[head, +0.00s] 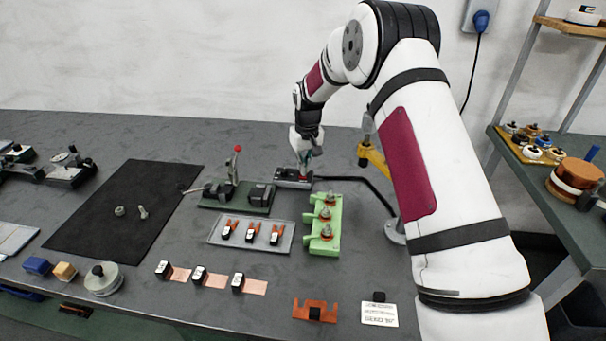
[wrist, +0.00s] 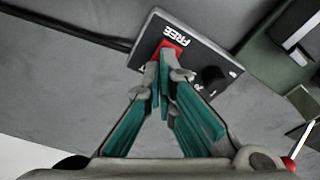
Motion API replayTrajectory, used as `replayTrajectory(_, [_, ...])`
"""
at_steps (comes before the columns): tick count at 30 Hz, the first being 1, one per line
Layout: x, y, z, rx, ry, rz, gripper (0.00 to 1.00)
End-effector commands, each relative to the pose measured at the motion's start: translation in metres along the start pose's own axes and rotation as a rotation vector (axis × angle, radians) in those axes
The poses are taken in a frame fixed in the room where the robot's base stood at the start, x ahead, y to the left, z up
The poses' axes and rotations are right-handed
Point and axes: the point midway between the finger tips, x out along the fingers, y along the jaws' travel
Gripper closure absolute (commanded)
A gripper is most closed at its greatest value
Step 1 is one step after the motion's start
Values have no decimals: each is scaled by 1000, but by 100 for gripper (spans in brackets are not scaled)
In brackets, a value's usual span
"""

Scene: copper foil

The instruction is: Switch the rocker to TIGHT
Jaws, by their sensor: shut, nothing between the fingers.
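The switch box (head: 293,182) is a small dark box with a light rim on the grey bench, right of the green clamp fixture. In the wrist view its black top plate (wrist: 212,62) carries a red rocker (wrist: 172,48) with the word FREE beside it. My gripper (wrist: 166,82) is shut and empty, its teal fingertips at the near end of the red rocker. They cover part of the rocker, and I cannot tell whether they touch it. The TIGHT label is hidden or unreadable. In the head view my gripper (head: 304,162) points down over the box.
The green fixture (head: 238,197) with a red-knobbed lever stands close on the left. A green block (head: 322,226) with several metal posts and a tray (head: 251,236) of orange clips lie in front. A black cable (head: 352,180) runs right from the box.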

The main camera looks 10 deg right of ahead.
Motion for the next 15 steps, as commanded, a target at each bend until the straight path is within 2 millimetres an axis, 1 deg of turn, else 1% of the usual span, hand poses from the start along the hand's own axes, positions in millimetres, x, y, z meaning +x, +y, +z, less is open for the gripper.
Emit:
replayTrajectory(3, [-10,0,-2,0,3,0,100])
replayTrajectory(15, [-39,0,-6,0,3,0,100])
